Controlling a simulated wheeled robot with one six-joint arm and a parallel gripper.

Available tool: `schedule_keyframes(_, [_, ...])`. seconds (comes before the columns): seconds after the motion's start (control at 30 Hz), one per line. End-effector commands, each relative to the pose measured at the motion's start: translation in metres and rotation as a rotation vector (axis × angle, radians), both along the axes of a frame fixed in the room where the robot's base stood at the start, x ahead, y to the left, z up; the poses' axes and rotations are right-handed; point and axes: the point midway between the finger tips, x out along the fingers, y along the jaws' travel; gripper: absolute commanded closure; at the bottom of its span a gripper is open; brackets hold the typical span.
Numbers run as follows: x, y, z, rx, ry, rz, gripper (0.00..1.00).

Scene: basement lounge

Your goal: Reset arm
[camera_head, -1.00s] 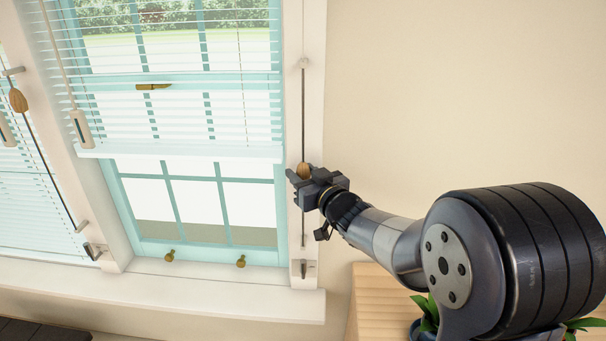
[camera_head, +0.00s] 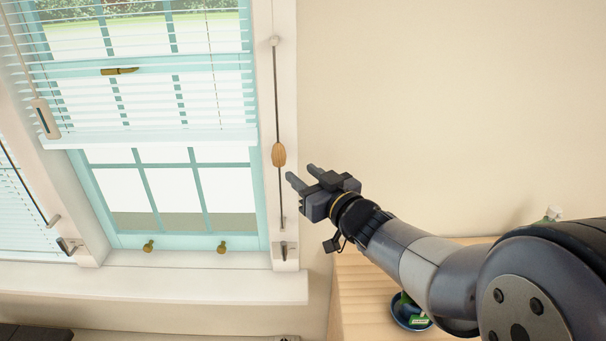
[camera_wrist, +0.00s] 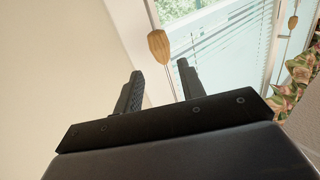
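My gripper (camera_head: 302,176) is open and empty in the head view. It is a little to the right of a wooden cord pull (camera_head: 279,155) on the window frame's right side, and apart from it. The pull sits on a thin dark rod or cord (camera_head: 277,100) that runs down the white frame. In the wrist view my gripper's two fingers (camera_wrist: 157,92) stand apart with nothing between them. The wooden pull (camera_wrist: 158,46) shows beyond them, against the window.
A window with a blind (camera_head: 160,105) fills the left of the head view, above a white sill (camera_head: 150,282). A wooden surface (camera_head: 355,290) with a blue dish (camera_head: 400,318) lies below my arm. The beige wall right of the window is bare.

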Motion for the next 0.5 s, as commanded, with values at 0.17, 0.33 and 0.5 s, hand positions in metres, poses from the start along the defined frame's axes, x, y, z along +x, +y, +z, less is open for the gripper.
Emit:
schedule_keyframes(0.17, [0.001, 0.001, 0.000, 0.000, 0.000, 0.000, 0.62])
schedule_keyframes(0.33, [0.011, 0.007, 0.000, 0.000, 0.001, 0.001, 0.62])
schedule_keyframes(0.5, [0.034, 0.022, 0.000, 0.000, 0.001, 0.002, 0.62])
